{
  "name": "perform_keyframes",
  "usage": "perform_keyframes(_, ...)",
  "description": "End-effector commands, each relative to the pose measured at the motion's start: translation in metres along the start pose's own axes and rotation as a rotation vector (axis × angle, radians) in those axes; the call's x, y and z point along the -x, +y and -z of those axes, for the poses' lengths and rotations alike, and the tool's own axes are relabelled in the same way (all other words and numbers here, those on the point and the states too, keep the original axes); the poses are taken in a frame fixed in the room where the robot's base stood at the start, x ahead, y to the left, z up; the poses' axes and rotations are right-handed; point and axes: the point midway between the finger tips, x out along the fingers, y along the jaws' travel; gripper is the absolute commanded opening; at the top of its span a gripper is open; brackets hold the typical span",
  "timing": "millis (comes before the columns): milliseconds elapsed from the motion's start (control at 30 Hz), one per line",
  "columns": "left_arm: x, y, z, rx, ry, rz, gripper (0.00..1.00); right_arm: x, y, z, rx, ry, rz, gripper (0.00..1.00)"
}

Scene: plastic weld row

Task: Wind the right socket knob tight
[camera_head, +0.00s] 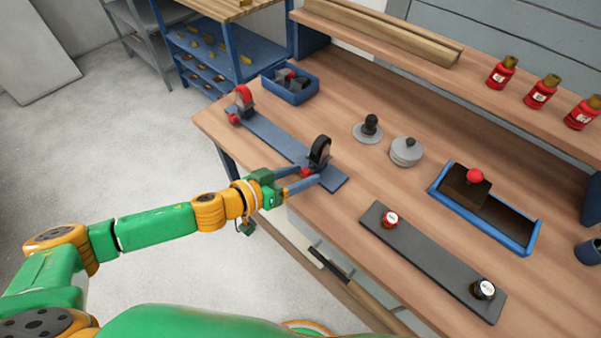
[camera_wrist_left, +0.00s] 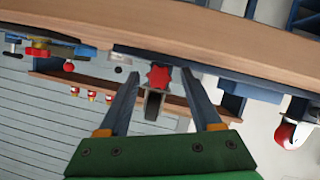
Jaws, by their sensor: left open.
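A blue-grey board (camera_head: 270,139) lies along the near left edge of the bench. At its right end stands a black caster wheel (camera_head: 320,151), with the red right socket knob (camera_head: 305,172) low on its near side. My left gripper (camera_head: 311,175) is open at this knob. In the left wrist view, the star-shaped red knob (camera_wrist_left: 158,77) sits between the two open fingertips (camera_wrist_left: 159,74); I cannot tell whether they touch it. The black wheel (camera_wrist_left: 153,104) shows behind it. A red wheel (camera_head: 243,96) with another red knob (camera_head: 234,119) stands at the board's left end. My right gripper is not in view.
A blue bin (camera_head: 290,95) stands behind the board. Grey round parts (camera_head: 406,152) are right of the black wheel. A dark plate (camera_head: 430,262) with a red and a black knob lies at front right, near a blue tray (camera_head: 533,238). Red bottles (camera_head: 541,93) line the shelf.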

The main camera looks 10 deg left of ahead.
Motion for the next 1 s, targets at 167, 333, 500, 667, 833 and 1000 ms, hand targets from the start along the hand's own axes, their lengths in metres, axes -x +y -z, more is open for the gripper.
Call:
perform_keyframes(167,-0.001,0.0,0.0,0.0,0.0,0.0,0.66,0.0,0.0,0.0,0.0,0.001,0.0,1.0)
perform_keyframes(333,0.0,0.0,0.0,0.0,0.0,0.0,0.25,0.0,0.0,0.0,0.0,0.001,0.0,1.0)
perform_keyframes(500,0.0,0.0,0.0,0.0,0.0,0.0,0.0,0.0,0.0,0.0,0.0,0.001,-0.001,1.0)
perform_keyframes(667,0.0,0.0,0.0,-0.009,0.0,0.003,0.0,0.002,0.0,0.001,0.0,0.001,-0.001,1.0)
perform_keyframes(833,0.001,0.002,0.001,-0.06,-0.001,0.026,0.0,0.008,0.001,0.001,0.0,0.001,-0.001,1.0)
perform_keyframes(1000,0.001,0.003,0.002,-0.164,-0.001,0.069,0.0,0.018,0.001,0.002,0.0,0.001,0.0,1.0)
